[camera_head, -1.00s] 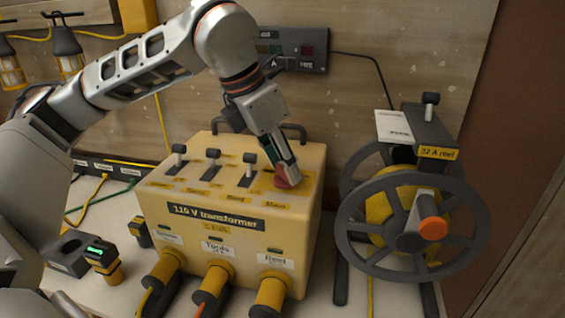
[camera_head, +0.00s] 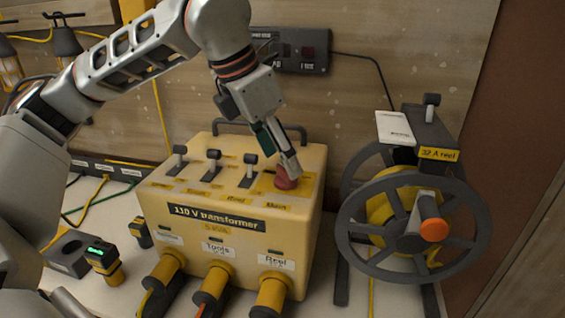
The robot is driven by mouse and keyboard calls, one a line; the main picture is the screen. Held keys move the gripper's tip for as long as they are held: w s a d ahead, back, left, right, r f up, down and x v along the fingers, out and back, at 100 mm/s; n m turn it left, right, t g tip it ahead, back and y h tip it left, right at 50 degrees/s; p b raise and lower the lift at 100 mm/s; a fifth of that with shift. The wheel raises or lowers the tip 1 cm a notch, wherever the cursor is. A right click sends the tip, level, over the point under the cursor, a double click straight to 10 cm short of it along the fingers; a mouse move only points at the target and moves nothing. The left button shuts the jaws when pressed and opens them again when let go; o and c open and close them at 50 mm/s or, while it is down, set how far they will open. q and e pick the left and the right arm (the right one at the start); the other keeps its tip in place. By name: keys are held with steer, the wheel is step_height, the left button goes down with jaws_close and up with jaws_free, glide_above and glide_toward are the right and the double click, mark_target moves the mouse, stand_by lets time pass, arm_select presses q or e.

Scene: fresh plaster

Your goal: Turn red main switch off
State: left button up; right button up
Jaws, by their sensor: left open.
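The yellow 110 V transformer (camera_head: 240,239) stands on the bench, with several grey lever switches along its top. The red main switch (camera_head: 285,182) is at the right end of that row, above the "Main" label. My left gripper (camera_head: 290,168) reaches down from above, its fingertips at the red switch. The fingers partly cover the switch, so I cannot tell its exact position or whether they touch it. The left gripper is open. My right gripper is not in view.
A cable reel (camera_head: 408,220) marked "32 A reel" stands right of the transformer. A dark wall box (camera_head: 290,50) is behind the arm. A small device with a green light (camera_head: 103,262) stands at left.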

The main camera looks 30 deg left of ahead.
arm_select(q)
steer(key=v, duration=0.9)
steer(key=shift+s+r, duration=0.15)
